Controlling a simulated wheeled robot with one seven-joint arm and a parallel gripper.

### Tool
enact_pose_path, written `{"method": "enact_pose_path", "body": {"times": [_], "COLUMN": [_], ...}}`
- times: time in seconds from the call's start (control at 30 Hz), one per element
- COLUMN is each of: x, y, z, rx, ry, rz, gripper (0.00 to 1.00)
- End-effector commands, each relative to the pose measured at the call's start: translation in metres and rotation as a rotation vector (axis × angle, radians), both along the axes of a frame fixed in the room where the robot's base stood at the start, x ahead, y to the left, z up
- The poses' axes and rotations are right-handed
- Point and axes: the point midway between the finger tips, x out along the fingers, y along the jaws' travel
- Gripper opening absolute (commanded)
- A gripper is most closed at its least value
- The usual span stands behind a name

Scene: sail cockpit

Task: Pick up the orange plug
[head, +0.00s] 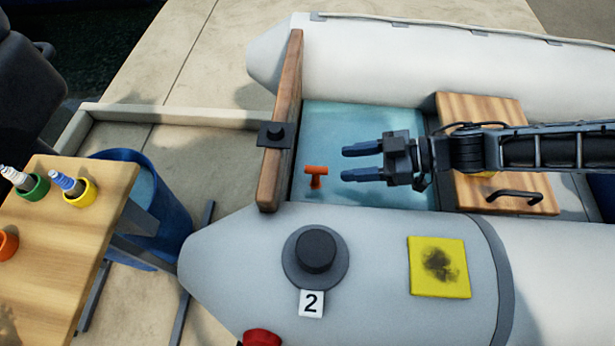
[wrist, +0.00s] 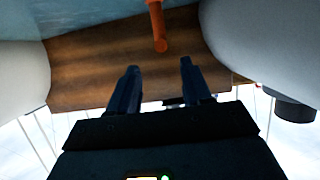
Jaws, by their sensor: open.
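The orange plug (head: 316,174) is a small T-shaped piece on the blue floor of the inflatable boat, close to the wooden transom board. My gripper (head: 343,163) reaches in from the right with its two dark fingers apart, a short way right of the plug in the head view. In the wrist view the plug (wrist: 157,26) shows at the top, beyond the fingertips of my gripper (wrist: 159,68) and between their lines. Nothing is between the fingers. The plug's upper end is cut off by the frame there.
The wooden transom (head: 281,130) stands left of the plug. Grey tubes (head: 400,65) flank the floor, and a wooden seat (head: 487,105) lies under my arm. A yellow patch (head: 425,285) and black valve (head: 316,250) are on the near tube. A table (head: 75,225) stands left.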

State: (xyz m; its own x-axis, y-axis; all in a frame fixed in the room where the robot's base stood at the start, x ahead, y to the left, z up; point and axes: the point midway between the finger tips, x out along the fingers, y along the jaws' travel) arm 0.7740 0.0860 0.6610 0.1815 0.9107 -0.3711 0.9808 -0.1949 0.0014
Motion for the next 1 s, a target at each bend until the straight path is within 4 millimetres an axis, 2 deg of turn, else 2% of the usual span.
{"method": "enact_pose_path", "body": {"times": [0.1,0.47,0.7,0.97,1.0], "x": [0.000,0.005,0.009,0.011,0.011], "y": [0.012,0.040,0.070,0.073,0.073], "z": [-0.011,-0.024,-0.039,-0.039,-0.039], "rx": [-0.014,-0.012,-0.013,-0.013,-0.013], "ry": [0.006,0.006,0.005,0.006,0.005], "rz": [0.004,0.005,0.004,0.002,0.002], "gripper": [0.49,0.49,0.49,0.49,0.46]}}
